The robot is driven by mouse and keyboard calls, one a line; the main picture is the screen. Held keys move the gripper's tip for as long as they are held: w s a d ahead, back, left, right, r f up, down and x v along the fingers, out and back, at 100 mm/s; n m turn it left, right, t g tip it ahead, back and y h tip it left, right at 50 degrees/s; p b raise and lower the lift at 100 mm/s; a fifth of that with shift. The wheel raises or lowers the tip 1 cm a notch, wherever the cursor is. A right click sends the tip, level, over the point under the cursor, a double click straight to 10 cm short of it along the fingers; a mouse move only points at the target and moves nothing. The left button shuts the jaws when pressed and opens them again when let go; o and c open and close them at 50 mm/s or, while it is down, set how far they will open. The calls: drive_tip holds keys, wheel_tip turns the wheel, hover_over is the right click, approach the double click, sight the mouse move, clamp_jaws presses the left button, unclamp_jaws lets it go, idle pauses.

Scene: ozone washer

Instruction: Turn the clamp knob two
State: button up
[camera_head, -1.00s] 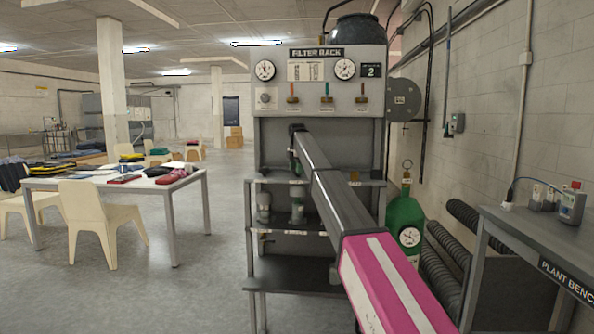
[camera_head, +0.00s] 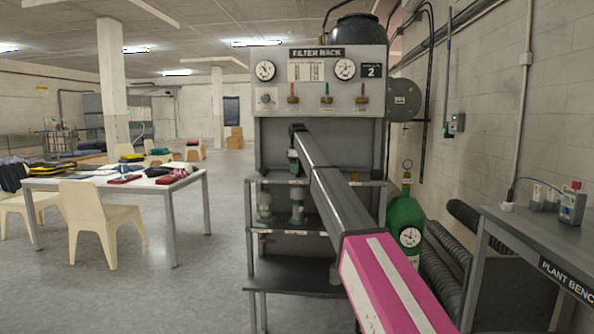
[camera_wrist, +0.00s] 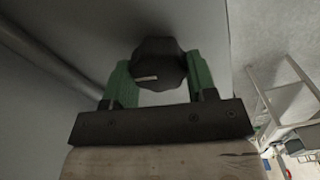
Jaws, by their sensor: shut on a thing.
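In the wrist view a dark, faceted clamp knob (camera_wrist: 157,62) with a pale mark on its face sits between the two green fingers of my gripper (camera_wrist: 160,80). The fingers are shut on its two sides. In the head view my gripper (camera_head: 294,160) is at the left side of the filter rack (camera_head: 320,85), below its gauge panel. The knob is hidden there behind my arm. I cannot tell from these views which numbered knob it is.
The filter rack has lower shelves (camera_head: 285,278) holding small fittings. A green gas cylinder (camera_head: 404,215) stands right of it, near a plant bench (camera_head: 540,235). A white table (camera_head: 110,183) with folded cloths and chairs is at the left. The floor between is clear.

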drive_tip(key=m, duration=0.4)
drive_tip(key=shift+m, duration=0.3)
drive_tip(key=m, duration=0.3)
drive_tip(key=shift+w+d+m, duration=0.1)
drive_tip(key=shift+m, duration=0.2)
drive_tip(key=m, duration=0.4)
drive_tip(key=shift+d+m, duration=0.1)
drive_tip(key=shift+m, duration=0.2)
drive_tip(key=m, duration=0.3)
drive_tip(key=shift+m, duration=0.3)
drive_tip(key=m, duration=0.4)
drive_tip(key=shift+d+m, duration=0.15)
drive_tip(key=shift+m, duration=0.15)
drive_tip(key=m, duration=0.3)
drive_tip(key=shift+m, duration=0.3)
drive_tip(key=m, duration=0.4)
drive_tip(key=shift+s+m, duration=0.2)
drive_tip(key=shift+m, duration=1.8)
